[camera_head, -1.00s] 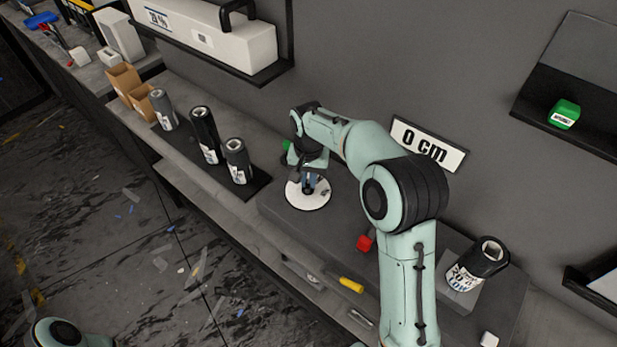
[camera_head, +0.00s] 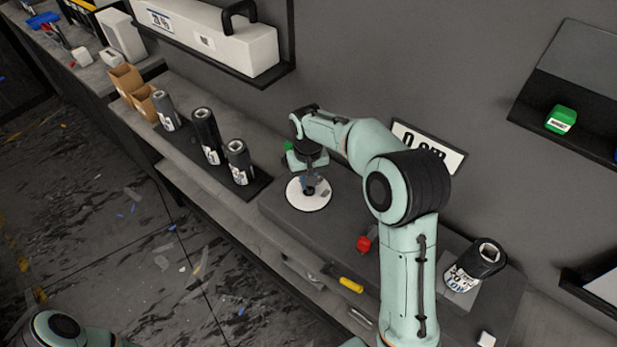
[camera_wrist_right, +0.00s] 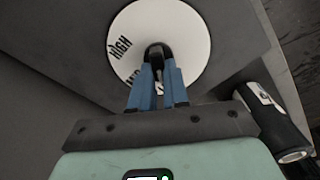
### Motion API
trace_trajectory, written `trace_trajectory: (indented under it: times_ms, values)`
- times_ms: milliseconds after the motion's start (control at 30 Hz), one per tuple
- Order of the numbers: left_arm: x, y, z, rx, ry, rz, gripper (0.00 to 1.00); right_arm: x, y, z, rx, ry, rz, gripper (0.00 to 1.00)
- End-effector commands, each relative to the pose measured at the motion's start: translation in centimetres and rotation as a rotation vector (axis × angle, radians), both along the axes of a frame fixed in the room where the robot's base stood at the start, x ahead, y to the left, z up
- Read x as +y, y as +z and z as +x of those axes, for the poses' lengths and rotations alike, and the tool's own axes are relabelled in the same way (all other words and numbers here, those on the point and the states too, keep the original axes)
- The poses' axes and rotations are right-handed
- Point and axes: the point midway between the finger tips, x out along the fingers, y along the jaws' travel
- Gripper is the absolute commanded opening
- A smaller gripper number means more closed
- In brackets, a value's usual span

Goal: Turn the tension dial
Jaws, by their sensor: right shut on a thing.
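The tension dial is a white disc (camera_head: 297,196) on the dark bench, below my right arm's wrist. In the right wrist view the white disc (camera_wrist_right: 185,38) carries the word "HIGH" at its left, and a second word is partly hidden by the fingers. A dark knob (camera_wrist_right: 154,52) stands on the disc. My right gripper (camera_head: 309,190) is shut on the knob, with its blue fingers (camera_wrist_right: 155,85) on either side of it. My left gripper is not in view; only part of my left arm shows at the lower left.
Several dark rolls (camera_head: 207,136) stand on a mat left of the dial. Another roll (camera_head: 477,262) stands at the right. A red object (camera_head: 364,244) and a yellow tool (camera_head: 350,285) lie nearer. A "0 cm" sign (camera_head: 445,155) is on the wall, partly hidden by my arm.

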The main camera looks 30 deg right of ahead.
Motion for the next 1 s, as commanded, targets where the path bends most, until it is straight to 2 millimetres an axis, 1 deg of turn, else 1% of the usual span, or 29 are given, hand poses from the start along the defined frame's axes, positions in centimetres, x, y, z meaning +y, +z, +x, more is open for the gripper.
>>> trace_trajectory:
  times_ms: [100, 300, 767, 800, 833, 867, 1000]
  values:
    - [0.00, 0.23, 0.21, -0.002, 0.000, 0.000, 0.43, 0.05, 0.07, 0.02, 0.000, 0.054, 0.001, 0.00]
    - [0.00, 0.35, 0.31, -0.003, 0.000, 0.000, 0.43, 0.10, 0.06, 0.02, 0.000, 0.108, 0.001, 0.00]
    - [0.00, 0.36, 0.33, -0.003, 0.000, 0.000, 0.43, 0.11, 0.03, 0.02, 0.000, 0.123, 0.000, 0.00]
    - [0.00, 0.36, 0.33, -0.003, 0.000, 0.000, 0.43, 0.11, 0.03, 0.02, 0.000, 0.123, 0.000, 0.28]
    - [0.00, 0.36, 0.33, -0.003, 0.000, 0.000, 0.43, 0.11, 0.03, 0.02, 0.000, 0.123, 0.000, 0.38]
    - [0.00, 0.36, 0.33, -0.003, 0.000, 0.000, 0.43, 0.11, 0.03, 0.02, 0.000, 0.122, 0.000, 0.40]
    - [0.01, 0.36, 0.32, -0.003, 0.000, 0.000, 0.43, 0.11, 0.03, 0.02, 0.000, 0.121, 0.000, 0.40]
